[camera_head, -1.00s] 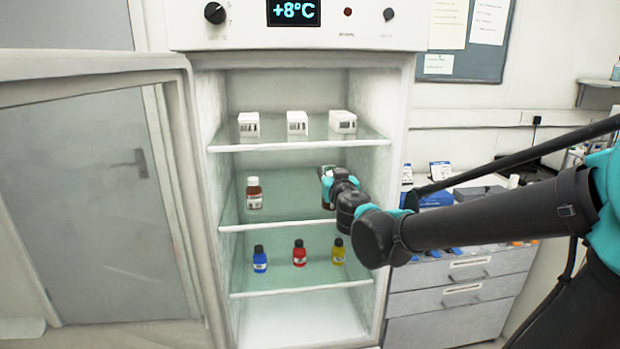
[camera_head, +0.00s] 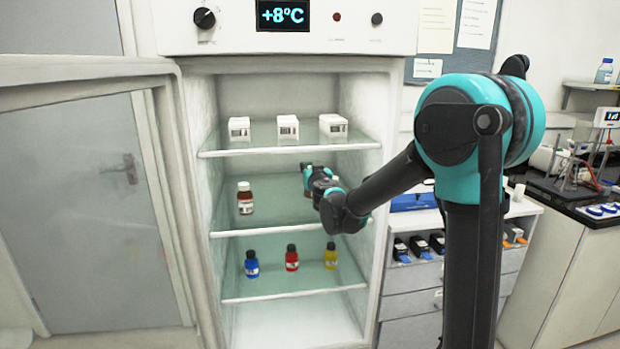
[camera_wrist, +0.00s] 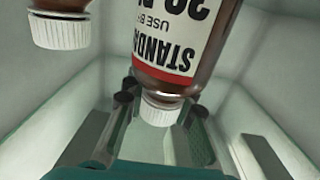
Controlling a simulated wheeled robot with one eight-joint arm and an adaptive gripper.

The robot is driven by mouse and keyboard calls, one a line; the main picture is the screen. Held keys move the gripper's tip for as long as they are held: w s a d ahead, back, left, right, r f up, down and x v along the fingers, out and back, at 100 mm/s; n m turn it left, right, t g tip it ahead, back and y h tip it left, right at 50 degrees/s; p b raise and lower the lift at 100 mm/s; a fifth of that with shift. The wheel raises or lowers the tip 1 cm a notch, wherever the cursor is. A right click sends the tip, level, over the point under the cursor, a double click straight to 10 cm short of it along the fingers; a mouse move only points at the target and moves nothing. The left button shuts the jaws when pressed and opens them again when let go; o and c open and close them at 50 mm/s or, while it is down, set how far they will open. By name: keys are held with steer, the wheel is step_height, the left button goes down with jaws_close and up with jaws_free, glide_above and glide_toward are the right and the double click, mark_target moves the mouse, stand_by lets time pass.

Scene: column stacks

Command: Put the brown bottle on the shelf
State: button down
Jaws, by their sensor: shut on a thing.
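My gripper (camera_head: 308,178) reaches into the middle compartment of the open fridge, over the right part of its glass shelf (camera_head: 270,230). In the wrist view my gripper (camera_wrist: 158,108) is shut on a brown bottle (camera_wrist: 170,82) near its white cap. This bottle has a white label with a red band and looks inverted in that picture. In the head view it is hidden behind my gripper, and I cannot tell whether it touches the shelf. A second brown bottle (camera_head: 245,199) stands upright on the same shelf to the left; its white cap (camera_wrist: 60,33) shows in the wrist view.
White boxes (camera_head: 287,128) stand on the upper shelf. A blue bottle (camera_head: 252,264), a red bottle (camera_head: 292,258) and a yellow bottle (camera_head: 331,256) stand on the lower shelf. The fridge door (camera_head: 95,200) is open at left; the right fridge wall is close to my arm.

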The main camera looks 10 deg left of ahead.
steer(key=f, duration=0.4)
steer(key=shift+w, duration=0.2)
steer(key=shift+f, duration=0.15)
steer(key=c, duration=1.3)
jaws_free()
steer(key=v, duration=1.2)
